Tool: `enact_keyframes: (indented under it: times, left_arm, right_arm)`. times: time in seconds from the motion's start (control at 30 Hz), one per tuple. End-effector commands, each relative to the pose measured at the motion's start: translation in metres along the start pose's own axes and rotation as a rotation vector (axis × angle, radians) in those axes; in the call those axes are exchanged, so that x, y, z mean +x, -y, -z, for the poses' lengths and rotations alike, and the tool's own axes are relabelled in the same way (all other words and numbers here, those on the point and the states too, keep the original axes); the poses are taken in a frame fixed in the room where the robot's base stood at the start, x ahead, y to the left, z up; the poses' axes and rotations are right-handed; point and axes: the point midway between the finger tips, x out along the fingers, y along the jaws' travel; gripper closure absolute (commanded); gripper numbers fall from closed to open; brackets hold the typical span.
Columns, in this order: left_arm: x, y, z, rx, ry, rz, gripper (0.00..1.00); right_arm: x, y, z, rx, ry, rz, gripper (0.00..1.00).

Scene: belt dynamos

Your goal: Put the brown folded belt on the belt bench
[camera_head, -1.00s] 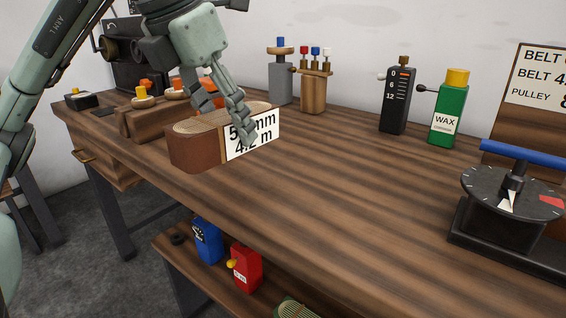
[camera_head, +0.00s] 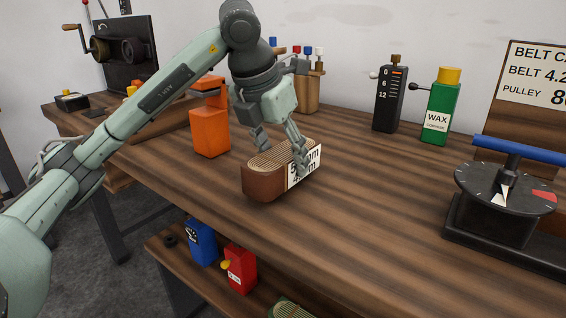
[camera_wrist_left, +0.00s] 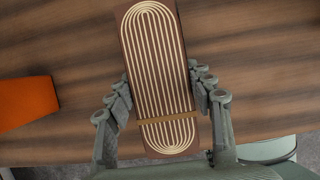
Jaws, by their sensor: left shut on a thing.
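The brown folded belt (camera_head: 264,183) is a rounded block with pale looped lines on top and a white label with black print on its side. In the head view it is at or just above the wooden belt bench (camera_head: 380,200); I cannot tell whether it touches. My left gripper (camera_head: 280,148) comes down on it from above and is shut on it, one finger on each side. In the left wrist view the belt (camera_wrist_left: 158,75) lies lengthwise between the two fingers (camera_wrist_left: 162,108), with a tan band across its near end. My right gripper is not in view.
An orange object (camera_head: 209,130) stands left of the belt. A black gauge (camera_head: 389,100), a green wax bottle (camera_head: 441,108) and a dial device with a blue bar (camera_head: 505,190) stand to the right. Blue (camera_head: 202,242) and red (camera_head: 241,268) containers sit on the lower shelf. The bench's middle is clear.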

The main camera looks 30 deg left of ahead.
Motion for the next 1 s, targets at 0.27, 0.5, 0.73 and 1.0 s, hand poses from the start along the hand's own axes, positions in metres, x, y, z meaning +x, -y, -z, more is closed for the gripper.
enact_keyframes:
  times: [0.27, 0.5, 0.73, 1.0]
  left_arm:
    - [0.0106, 0.0000, 0.0041, 0.000, 0.005, 0.001, 0.99]
    - [0.0135, 0.0000, 0.0058, 0.000, 0.001, 0.001, 0.46]
    - [0.0129, 0.0000, 0.0056, 0.000, 0.001, 0.001, 0.27]
    - [0.0111, 0.0000, 0.0048, 0.000, 0.001, 0.001, 0.27]
  right_arm:
    - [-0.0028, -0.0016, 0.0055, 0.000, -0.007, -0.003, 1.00]
    - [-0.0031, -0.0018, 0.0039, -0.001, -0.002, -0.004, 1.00]
    - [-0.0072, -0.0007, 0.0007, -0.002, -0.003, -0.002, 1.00]
    - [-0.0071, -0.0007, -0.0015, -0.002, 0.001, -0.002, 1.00]
